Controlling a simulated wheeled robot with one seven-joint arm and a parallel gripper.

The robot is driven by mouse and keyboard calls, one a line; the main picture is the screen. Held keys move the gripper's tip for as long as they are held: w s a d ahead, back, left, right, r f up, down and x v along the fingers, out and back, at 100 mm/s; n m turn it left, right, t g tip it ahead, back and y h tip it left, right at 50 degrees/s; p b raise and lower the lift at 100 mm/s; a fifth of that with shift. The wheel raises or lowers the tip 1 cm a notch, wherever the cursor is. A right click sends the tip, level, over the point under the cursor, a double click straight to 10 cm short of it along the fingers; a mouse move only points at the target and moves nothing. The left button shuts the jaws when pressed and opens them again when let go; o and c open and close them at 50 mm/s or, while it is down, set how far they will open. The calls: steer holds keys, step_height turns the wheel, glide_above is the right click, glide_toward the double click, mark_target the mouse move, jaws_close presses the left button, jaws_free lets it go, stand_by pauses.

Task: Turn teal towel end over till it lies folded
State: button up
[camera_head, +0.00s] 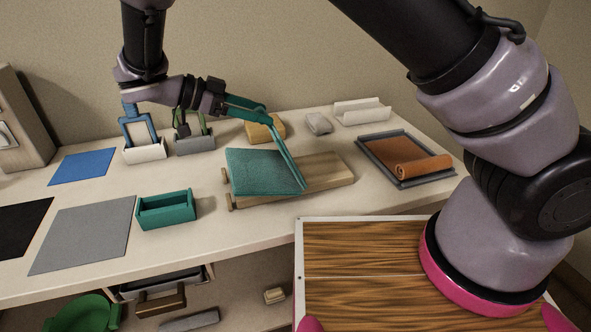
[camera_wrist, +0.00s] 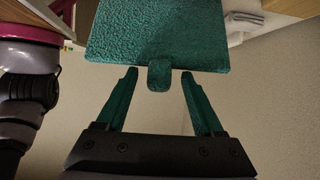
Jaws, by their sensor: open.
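The teal towel (camera_head: 262,172) lies on a wooden board (camera_head: 330,172) on the counter in the head view. One end stands up as a steep flap (camera_head: 287,155), seen nearly edge-on at the towel's right side. In the wrist view the flap's teal face (camera_wrist: 158,35) fills the top middle, with a small tab (camera_wrist: 159,76) on its near edge. My gripper (camera_wrist: 159,74) is open, with one teal finger on each side of the tab and visible gaps between. In the head view my gripper (camera_head: 268,115) is at the flap's top edge.
A teal open box (camera_head: 166,209) stands front left of the board. An orange roll (camera_head: 422,167) lies on a grey tray (camera_head: 372,149) to the right. White, grey and wooden holders line the back. Grey (camera_head: 82,235) and blue (camera_head: 84,167) mats lie left.

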steer(key=shift+r, duration=0.1)
step_height(320, 180, up, 8)
steer(key=a, duration=0.2)
steer(key=shift+s+r, duration=0.25)
steer(key=shift+s, duration=0.05)
stand_by(0.9)
steer(key=shift+r, duration=2.5)
steer(key=v, duration=1.1)
